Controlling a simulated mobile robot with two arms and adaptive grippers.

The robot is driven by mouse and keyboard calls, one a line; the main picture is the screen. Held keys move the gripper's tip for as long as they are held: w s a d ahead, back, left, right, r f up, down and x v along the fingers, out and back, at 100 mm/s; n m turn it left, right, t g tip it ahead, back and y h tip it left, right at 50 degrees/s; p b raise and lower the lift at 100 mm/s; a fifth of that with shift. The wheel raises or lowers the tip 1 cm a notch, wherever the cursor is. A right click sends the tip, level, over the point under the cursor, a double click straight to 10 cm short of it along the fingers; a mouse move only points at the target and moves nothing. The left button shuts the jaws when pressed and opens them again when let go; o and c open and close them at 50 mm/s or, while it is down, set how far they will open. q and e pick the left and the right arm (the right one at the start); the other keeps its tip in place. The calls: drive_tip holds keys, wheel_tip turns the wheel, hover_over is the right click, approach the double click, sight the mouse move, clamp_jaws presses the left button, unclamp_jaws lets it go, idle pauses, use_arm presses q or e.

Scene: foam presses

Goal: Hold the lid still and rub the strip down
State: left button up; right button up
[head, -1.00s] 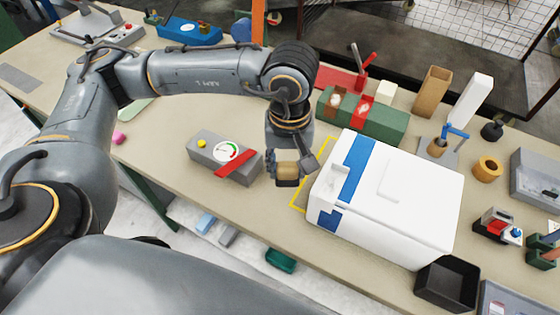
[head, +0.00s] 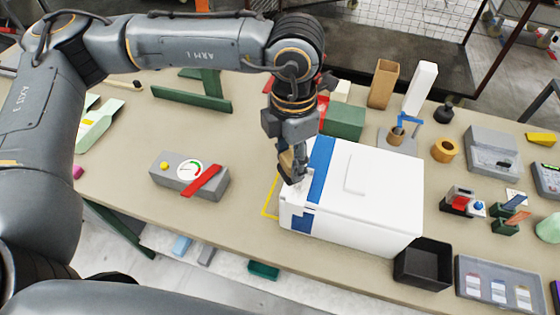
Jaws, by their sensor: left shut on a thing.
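A white box with a white lid (head: 385,185) stands on the bench. A blue strip (head: 321,165) runs across the lid's left part, and a blue piece (head: 302,221) shows on the box's front face. My left gripper (head: 292,177) points down at the lid's left edge, beside the strip. It is shut on a small tan block (head: 286,163), partly hidden by the fingers. I cannot tell whether the block touches the lid. My right gripper is not in view.
A grey gauge box (head: 165,177) with a red bar lies to the left, beside yellow tape marking (head: 269,200). A black bin (head: 423,262) stands close to the box's right front corner. A green block (head: 345,121) stands behind. The bench between gauge box and green stand is clear.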

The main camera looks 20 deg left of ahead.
use_arm(q)
drive_tip(key=n, duration=0.2)
drive_tip(key=d+r+n, duration=0.1)
drive_tip(key=n, duration=0.2)
drive_tip(key=shift+w+d+r+n, duration=0.15)
drive_tip(key=shift+w+r+n, duration=0.1)
drive_tip(key=shift+w+n, duration=0.1)
drive_tip(key=shift+w+d+f+n+b, duration=0.15)
drive_tip(key=shift+f+n+b, duration=0.3)
drive_tip(key=shift+f+n, duration=0.6)
drive_tip(key=shift+w+d+f+n+b, duration=0.15)
drive_tip(key=shift+f+n+b, duration=0.45)
drive_tip(key=shift+f, duration=0.75)
drive_tip(key=shift+s, duration=0.1)
